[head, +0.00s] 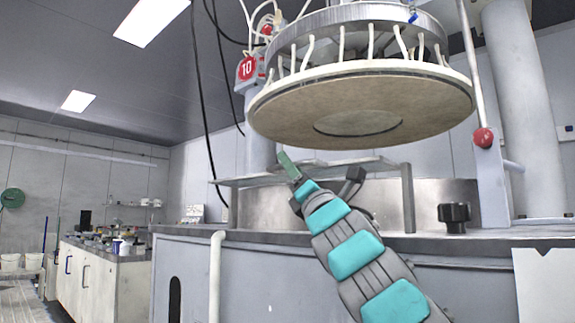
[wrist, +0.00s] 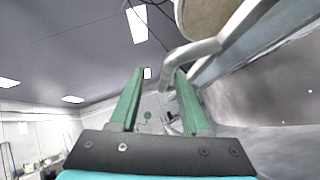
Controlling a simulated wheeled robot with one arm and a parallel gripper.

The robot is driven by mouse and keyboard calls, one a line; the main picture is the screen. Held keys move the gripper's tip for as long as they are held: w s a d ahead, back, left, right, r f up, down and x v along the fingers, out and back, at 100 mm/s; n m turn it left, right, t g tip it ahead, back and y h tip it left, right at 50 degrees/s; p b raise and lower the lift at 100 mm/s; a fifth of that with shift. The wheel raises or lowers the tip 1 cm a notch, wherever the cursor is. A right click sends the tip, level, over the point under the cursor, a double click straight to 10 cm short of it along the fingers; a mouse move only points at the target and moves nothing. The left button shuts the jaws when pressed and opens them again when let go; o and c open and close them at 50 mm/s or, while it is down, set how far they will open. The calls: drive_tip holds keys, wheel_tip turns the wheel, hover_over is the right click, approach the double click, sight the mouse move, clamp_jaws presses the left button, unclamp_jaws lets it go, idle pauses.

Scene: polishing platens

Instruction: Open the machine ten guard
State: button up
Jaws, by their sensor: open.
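Machine ten carries a red round sign with a white 10 (head: 247,68). A flat grey panel with a rail (head: 375,164), which looks like its guard, stands level above the machine top on a post at its right. My gripper (head: 287,160) is at this panel's front edge, below the big round disc. In the wrist view my gripper (wrist: 159,73) is open, with nothing held. A bent grey bar (wrist: 192,52) comes down between the fingertips, closer to the right finger. I cannot tell whether it touches.
The big round upper platen (head: 300,112) hangs over my arm. A cluttered side bench (head: 105,270) stands at left.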

drive_tip(key=shift+v, duration=0.85)
